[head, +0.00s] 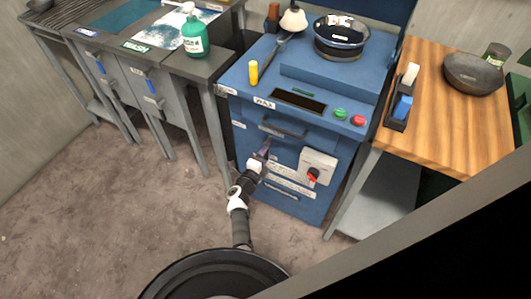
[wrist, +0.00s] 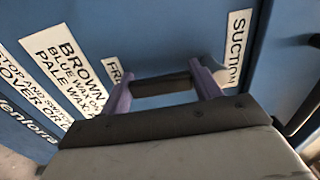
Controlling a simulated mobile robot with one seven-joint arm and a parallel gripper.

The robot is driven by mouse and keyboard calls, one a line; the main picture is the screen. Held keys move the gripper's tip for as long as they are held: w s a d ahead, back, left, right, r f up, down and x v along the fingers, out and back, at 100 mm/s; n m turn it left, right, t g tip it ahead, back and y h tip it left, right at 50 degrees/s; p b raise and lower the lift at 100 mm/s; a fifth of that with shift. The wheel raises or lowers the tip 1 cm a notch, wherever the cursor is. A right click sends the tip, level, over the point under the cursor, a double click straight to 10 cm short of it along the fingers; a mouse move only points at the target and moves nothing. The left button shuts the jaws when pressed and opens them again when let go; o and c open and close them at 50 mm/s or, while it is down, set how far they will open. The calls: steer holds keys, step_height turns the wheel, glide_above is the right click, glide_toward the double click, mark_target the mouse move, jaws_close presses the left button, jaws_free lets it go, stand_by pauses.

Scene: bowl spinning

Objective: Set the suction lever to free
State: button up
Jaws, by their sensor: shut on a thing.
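My gripper (head: 263,151) is at the front of the blue machine (head: 240,120), just below a dark bar handle (head: 283,130). In the wrist view, its two purple fingers (wrist: 163,82) are shut on a dark bar between them, which I take to be the suction lever (wrist: 163,89). A white SUCTION label (wrist: 238,47) is on the blue panel by the right finger. A partly hidden label starting "FR" (wrist: 114,70) is by the left finger. The lever is too small and covered to make out in the head view.
A white box with a red switch (head: 313,175) sits right of my gripper. A dark bowl (head: 342,38) is on top of the machine, near a yellow cylinder (head: 254,73). A green bottle (head: 194,36) stands on the left bench. The floor in front is clear.

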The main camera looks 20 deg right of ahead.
steer(key=shift+s+f, duration=0.1)
steer(key=o, duration=1.4)
steer(key=v, duration=1.3)
steer(key=shift+s+a, duration=0.2)
steer(key=shift+a, duration=0.1)
